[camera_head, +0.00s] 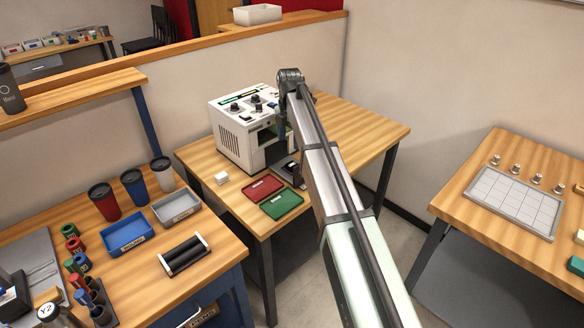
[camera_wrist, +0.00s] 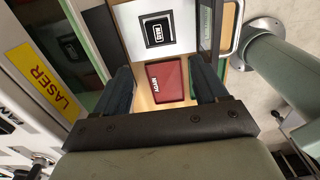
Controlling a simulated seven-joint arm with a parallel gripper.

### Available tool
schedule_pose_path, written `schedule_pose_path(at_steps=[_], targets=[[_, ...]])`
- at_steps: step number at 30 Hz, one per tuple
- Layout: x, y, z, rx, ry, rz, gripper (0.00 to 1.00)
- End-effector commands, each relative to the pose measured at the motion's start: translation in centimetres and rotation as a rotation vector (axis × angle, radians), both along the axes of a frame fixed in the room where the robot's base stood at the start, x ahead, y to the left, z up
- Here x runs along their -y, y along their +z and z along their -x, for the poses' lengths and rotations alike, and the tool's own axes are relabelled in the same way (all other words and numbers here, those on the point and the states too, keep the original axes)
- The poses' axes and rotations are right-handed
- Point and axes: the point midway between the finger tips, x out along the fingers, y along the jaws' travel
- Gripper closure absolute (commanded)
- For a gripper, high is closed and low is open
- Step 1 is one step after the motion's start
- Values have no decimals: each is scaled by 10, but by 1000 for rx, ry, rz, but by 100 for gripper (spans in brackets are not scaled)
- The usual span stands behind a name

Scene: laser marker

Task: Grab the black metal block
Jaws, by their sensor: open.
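In the head view my gripper (camera_head: 282,133) points down at the front of the white laser machine (camera_head: 236,137). My arm partly covers the area there, and I cannot make out the block clearly in that view.
A red labelled surface (camera_wrist: 167,83) shows between my fingers. The right part of the wooden table (camera_head: 350,128) is clear.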

Motion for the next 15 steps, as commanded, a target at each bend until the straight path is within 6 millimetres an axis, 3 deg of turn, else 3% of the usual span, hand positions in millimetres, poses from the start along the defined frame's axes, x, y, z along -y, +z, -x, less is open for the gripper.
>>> schedule_pose_path(at_steps=[7, 15], targets=[[1, -42, 0, 1, -2, 1, 28], [1, -58, -1, 2, -3, 1, 28]])
